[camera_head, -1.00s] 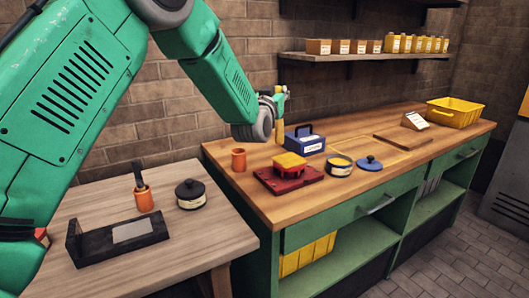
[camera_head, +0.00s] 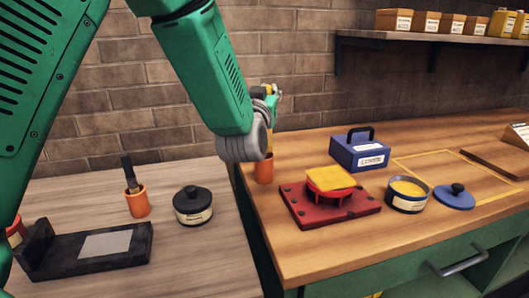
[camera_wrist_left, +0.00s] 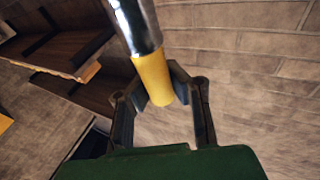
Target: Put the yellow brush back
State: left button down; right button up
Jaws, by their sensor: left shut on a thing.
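My left gripper (camera_head: 270,93) is shut on the yellow brush, just above and behind the orange cup (camera_head: 264,168) on the green bench. In the left wrist view, the brush's yellow handle (camera_wrist_left: 153,79) sits between the fingers of my gripper (camera_wrist_left: 160,88), with a silver ferrule running up out of the frame. In the head view only slivers of the brush (camera_head: 270,141) show beside my wrist. I cannot tell whether its lower end is inside the cup. My right gripper is out of view.
A red fixture (camera_head: 330,211) with a yellow top, an open yellow tin (camera_head: 408,204), its blue lid (camera_head: 454,198) and a blue box (camera_head: 360,154) stand right of the cup. On the left table are another orange cup (camera_head: 137,202) with a dark brush and a black pot (camera_head: 193,207).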

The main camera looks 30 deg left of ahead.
pick_arm(q)
jog(key=f, duration=0.2)
jog(key=f+b, duration=0.1)
jog(key=f, duration=0.5)
jog(key=shift+a+f, duration=0.15)
jog(key=shift+a, duration=0.15)
jog(key=c, duration=1.6)
grip_release()
jog(key=shift+c, duration=0.2)
jog(key=v, duration=1.1)
jog(key=shift+s, duration=0.45)
jog(key=shift+f, duration=0.1)
